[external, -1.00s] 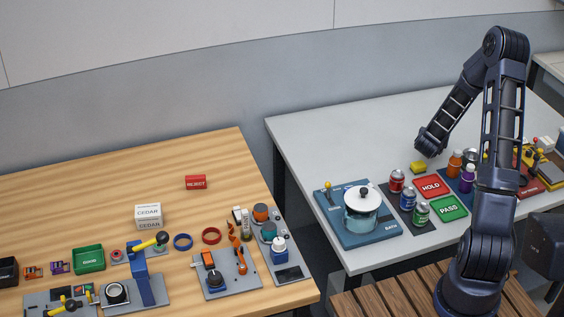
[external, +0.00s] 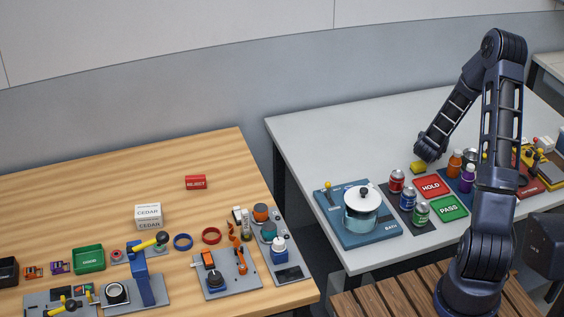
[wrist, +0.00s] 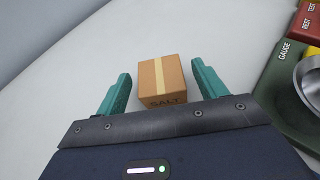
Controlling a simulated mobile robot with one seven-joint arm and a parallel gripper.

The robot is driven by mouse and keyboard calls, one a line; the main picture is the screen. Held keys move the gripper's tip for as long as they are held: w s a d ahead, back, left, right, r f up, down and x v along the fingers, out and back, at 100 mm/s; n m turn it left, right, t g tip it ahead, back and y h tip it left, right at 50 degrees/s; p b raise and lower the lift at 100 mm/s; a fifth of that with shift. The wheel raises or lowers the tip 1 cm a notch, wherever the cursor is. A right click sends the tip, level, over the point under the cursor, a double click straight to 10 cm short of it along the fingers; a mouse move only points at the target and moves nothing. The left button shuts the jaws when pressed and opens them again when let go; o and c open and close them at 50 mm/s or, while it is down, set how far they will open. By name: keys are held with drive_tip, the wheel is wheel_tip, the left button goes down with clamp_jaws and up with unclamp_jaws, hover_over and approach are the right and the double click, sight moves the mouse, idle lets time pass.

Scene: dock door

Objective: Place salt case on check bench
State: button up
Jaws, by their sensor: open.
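The salt case is a small brown cardboard box (wrist: 162,80) with a pale tape strip and the word SALT on its near side. In the wrist view it sits on a pale grey surface, between and slightly beyond the fingertips. My gripper (wrist: 160,85) has its two teal fingers spread on either side of the case, with visible gaps. In the external view the end of my arm is low over the grey table (external: 330,140), and the fingers cannot be made out. I cannot pick out the case there. No surface is readably labelled as the check bench.
A green gauge fixture (wrist: 285,95) and a red labelled block (wrist: 305,20) stand right of the case.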

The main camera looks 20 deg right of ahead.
drive_tip(key=v, duration=1.1)
drive_tip(key=shift+s+a+r, duration=0.2)
drive_tip(key=shift+a+r, duration=0.2)
drive_tip(key=shift+r, duration=0.05)
drive_tip(key=s+a+r+n+y, duration=0.35)
drive_tip(key=a+r+n, duration=0.5)
drive_tip(key=n, duration=0.35)
drive_tip(key=s+a+r+n+y, duration=0.3)
drive_tip(key=a+r+n+y, duration=0.2)
drive_tip(key=a+r+n, duration=0.6)
drive_tip(key=s+r+n+g, duration=0.2)
drive_tip(key=s+r+n, duration=0.1)
drive_tip(key=s+n, duration=0.8)
drive_tip(key=s+r+n+g+y, duration=0.1)
drive_tip(key=s+r+n+g, duration=0.2)
drive_tip(key=s+n, duration=0.8)
drive_tip(key=s+r, duration=0.1)
drive_tip(key=s, duration=0.4)
drive_tip(key=shift+d, duration=0.3)
